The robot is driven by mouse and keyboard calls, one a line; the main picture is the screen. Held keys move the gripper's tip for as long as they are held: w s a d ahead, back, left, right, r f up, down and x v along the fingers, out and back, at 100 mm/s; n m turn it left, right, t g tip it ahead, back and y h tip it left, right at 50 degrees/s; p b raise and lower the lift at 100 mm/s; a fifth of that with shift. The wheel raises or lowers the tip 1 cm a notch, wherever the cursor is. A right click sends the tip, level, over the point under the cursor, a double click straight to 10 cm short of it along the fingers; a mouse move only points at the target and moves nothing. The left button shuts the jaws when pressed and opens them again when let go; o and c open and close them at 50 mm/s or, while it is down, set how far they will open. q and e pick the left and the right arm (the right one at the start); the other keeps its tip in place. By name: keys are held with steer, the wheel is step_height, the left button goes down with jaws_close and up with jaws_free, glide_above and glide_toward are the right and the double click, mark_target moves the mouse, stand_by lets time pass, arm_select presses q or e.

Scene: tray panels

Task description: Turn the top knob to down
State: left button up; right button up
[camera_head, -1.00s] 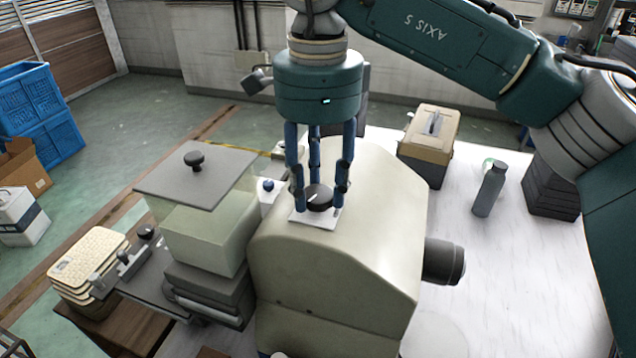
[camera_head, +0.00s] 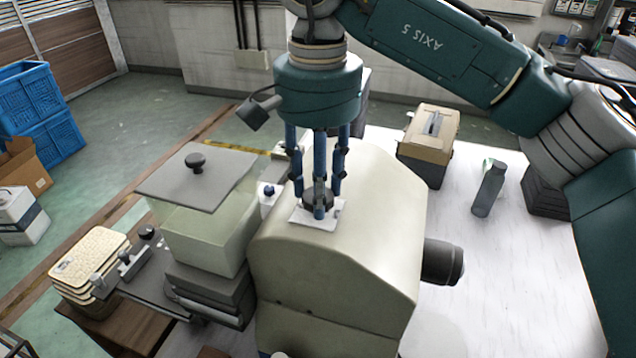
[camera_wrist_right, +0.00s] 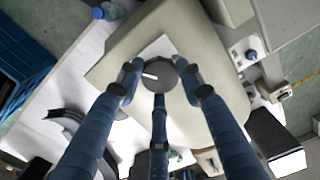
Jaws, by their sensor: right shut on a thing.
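The top knob (camera_head: 309,197) is a dark round dial on a white square plate (camera_head: 305,216) on top of the beige machine (camera_head: 335,255). My right gripper (camera_head: 319,194) points straight down with its three blue fingers shut around the knob. One finger stands in front of the knob and partly hides it in the head view. In the right wrist view the knob (camera_wrist_right: 159,77) sits between the fingertips, and its white pointer mark points to the left of that picture. My left gripper is not in view.
A clear box with a grey lid (camera_head: 196,176) stands left of the machine. A dark cylinder (camera_head: 443,262) sticks out of its right side. A grey bottle (camera_head: 488,190) and a tan-topped case (camera_head: 430,140) stand on the white table, with clear room at the front right.

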steer(key=n, duration=0.5)
steer(key=shift+r+n, duration=0.15)
steer(key=shift+n, duration=0.15)
steer(key=n, duration=0.4)
steer(key=shift+n+p, duration=0.4)
steer(key=shift+n, duration=0.3)
steer(key=o, duration=1.2)
steer(key=shift+c, duration=0.2)
step_height(320, 180, up, 12)
